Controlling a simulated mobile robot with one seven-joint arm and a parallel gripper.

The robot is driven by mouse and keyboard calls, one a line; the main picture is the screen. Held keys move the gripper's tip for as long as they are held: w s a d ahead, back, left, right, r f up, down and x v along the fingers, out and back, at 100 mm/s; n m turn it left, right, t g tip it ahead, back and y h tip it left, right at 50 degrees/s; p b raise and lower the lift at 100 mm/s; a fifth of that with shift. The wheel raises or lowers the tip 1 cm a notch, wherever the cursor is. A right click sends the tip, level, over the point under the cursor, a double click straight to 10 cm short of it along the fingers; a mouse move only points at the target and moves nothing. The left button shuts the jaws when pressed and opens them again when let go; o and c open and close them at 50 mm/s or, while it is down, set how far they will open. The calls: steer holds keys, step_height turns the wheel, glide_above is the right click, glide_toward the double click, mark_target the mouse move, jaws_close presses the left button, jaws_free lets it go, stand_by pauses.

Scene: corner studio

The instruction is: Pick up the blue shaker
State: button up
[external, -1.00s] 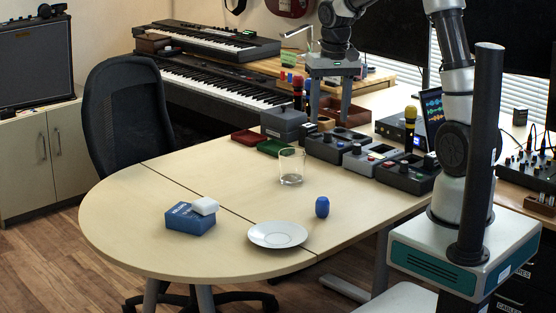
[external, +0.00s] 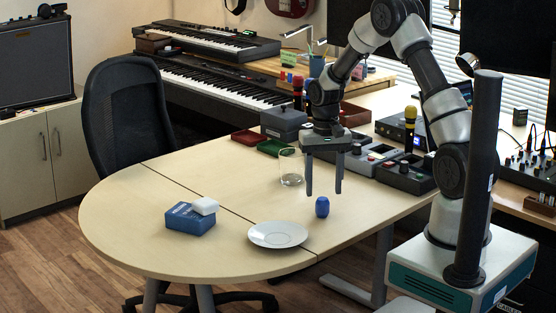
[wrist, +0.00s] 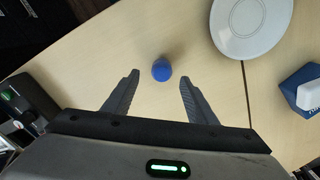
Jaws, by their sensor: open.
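The blue shaker (external: 322,207) is a small egg-shaped thing standing on the table, right of the white saucer. In the wrist view the blue shaker (wrist: 162,70) lies ahead of and between my two fingertips, apart from both. My gripper (external: 324,194) is open and points down, above and slightly behind the shaker in the external view. In the wrist view my gripper (wrist: 158,82) holds nothing between its fingers.
A white saucer (external: 278,234) lies close left of the shaker. A clear glass (external: 291,168) stands behind, near my gripper. A blue box (external: 189,220) with a white block (external: 205,206) on it sits further left. Grey devices (external: 404,174) line the back right.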

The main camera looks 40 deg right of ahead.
mark_target(323, 198)
steer(key=f, duration=0.2)
steer(key=f+b, duration=0.1)
steer(key=f, duration=0.2)
steer(key=shift+a+f, duration=0.2)
steer(key=shift+f, duration=0.15)
steer(key=c, duration=1.1)
steer(key=shift+r, duration=0.1)
steer(key=shift+c, duration=0.2)
